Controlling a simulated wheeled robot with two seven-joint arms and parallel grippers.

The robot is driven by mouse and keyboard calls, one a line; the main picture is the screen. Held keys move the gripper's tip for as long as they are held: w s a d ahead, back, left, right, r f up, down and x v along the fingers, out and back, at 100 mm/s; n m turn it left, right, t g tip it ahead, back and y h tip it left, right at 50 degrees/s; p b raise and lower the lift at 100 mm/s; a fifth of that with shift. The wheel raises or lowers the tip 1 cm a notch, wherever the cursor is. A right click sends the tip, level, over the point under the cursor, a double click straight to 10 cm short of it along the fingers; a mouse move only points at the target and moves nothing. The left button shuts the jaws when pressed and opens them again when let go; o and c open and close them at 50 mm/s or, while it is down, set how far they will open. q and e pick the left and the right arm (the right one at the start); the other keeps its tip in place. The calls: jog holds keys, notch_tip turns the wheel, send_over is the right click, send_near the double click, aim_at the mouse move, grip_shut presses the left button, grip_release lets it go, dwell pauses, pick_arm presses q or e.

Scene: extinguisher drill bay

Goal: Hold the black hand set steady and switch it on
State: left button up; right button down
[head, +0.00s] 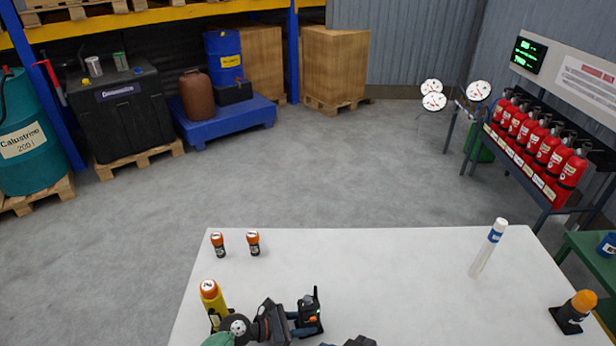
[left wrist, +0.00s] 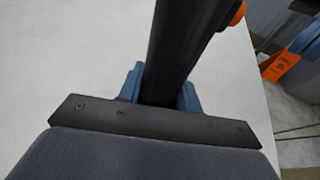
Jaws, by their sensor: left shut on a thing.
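The black hand set (head: 312,302) stands upright near the front of the white table, with a stub aerial on top and a small orange part. My left gripper (head: 304,323) reaches in from the left and is shut on it low down. In the left wrist view, the dark body of the hand set (left wrist: 180,45) runs up from between the blue fingers (left wrist: 158,92), with an orange knob at its upper right. A dark sliver at the bottom edge of the head view appears to be my right gripper (head: 358,341); its fingers cannot be made out.
The white table (head: 380,270) also bears a yellow torch-like cylinder (head: 213,298), two small orange-topped items (head: 217,244) (head: 253,243), a clear tube with a blue band (head: 489,248) and an orange-topped black item (head: 575,310). The table's middle is clear. Red extinguishers (head: 545,148) stand beyond at right.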

jog(key=shift+s+d, duration=0.15)
jog(key=shift+s, duration=0.35)
pick_arm(q)
jog(key=o, duration=1)
